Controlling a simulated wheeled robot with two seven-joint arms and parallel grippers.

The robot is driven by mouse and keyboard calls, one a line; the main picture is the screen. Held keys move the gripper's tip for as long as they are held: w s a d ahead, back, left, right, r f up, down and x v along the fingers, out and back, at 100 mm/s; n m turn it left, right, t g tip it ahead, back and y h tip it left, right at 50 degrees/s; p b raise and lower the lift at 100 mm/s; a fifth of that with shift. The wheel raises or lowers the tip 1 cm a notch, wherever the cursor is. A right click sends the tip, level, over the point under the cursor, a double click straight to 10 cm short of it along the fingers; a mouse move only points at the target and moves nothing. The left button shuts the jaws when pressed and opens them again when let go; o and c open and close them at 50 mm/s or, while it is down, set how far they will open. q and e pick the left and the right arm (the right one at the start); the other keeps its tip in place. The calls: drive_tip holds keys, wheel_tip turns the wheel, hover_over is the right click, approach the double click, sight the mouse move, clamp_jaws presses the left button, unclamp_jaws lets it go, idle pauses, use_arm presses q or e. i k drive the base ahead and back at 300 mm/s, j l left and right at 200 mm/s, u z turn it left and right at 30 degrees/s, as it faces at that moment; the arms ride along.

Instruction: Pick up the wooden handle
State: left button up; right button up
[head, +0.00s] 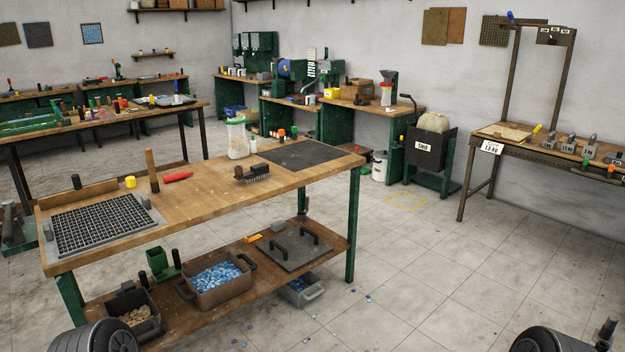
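An upright wooden handle (151,164) stands on the near workbench (205,192), left of its middle. Its lower end meets a short dark piece; I cannot tell whether the two are joined. A yellow cylinder (130,182) stands to its left and a red-handled tool (178,176) lies to its right. Neither of my grippers shows in the head view. Only rounded dark parts, probably mine, show at the bottom left and bottom right corners.
A black grid tray (98,222) lies at the bench's left end. A jar (237,139), a dark brush (252,173) and a dark mat (298,155) are to the right. The lower shelf holds a bin of blue pieces (206,297). The bench's front middle is clear.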

sight(147, 151)
drive_tip(key=i+u, duration=0.1)
drive_tip(key=i, duration=0.5)
drive_tip(key=i+l+u, duration=0.1)
drive_tip(key=i, duration=0.5)
drive_tip(key=i+l, duration=0.15)
drive_tip(key=i, duration=0.4)
drive_tip(key=i+l+u, duration=0.15)
drive_tip(key=i, duration=0.45)
drive_tip(key=i+l+u, duration=0.2)
drive_tip(key=i+u, duration=0.15)
drive_tip(key=i+l+u, duration=0.4)
drive_tip(key=i, duration=0.15)
drive_tip(key=i+l+u, duration=0.35)
